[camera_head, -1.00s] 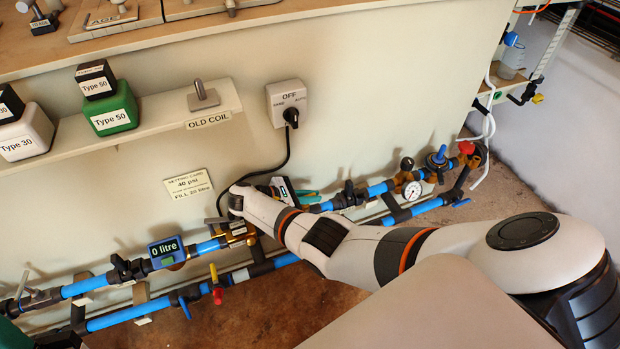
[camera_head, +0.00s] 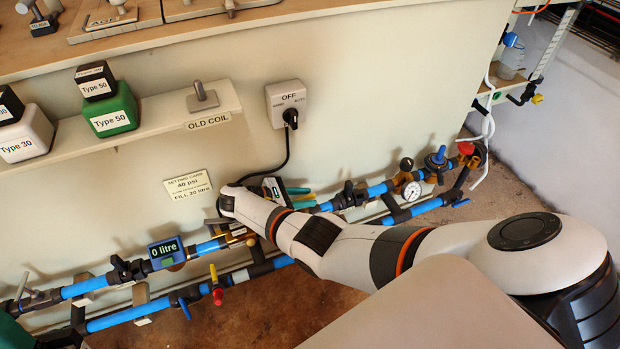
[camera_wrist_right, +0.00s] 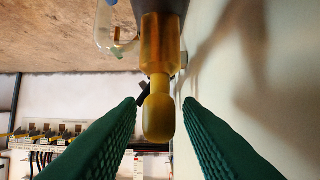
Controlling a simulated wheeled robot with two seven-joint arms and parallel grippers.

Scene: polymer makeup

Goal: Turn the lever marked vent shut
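My right gripper (camera_head: 302,197) points right along the wall at the blue pipes. In the head view its green fingers stand apart. In the right wrist view the fingers (camera_wrist_right: 160,103) are open. A brass-coloured handle with a rounded end (camera_wrist_right: 159,118) shows between them, with a gap on both sides. I cannot read a vent mark on any lever, so I cannot tell whether this handle is the vent lever. A black lever (camera_head: 348,190) stands on the upper pipe just right of the fingers.
A pressure gauge (camera_head: 411,190) and a blue-handled valve (camera_head: 437,160) are farther right on the pipes. A "0 litre" meter (camera_head: 166,252) and a red handle (camera_head: 218,296) are at the left. The brown floor (camera_head: 285,315) is clear.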

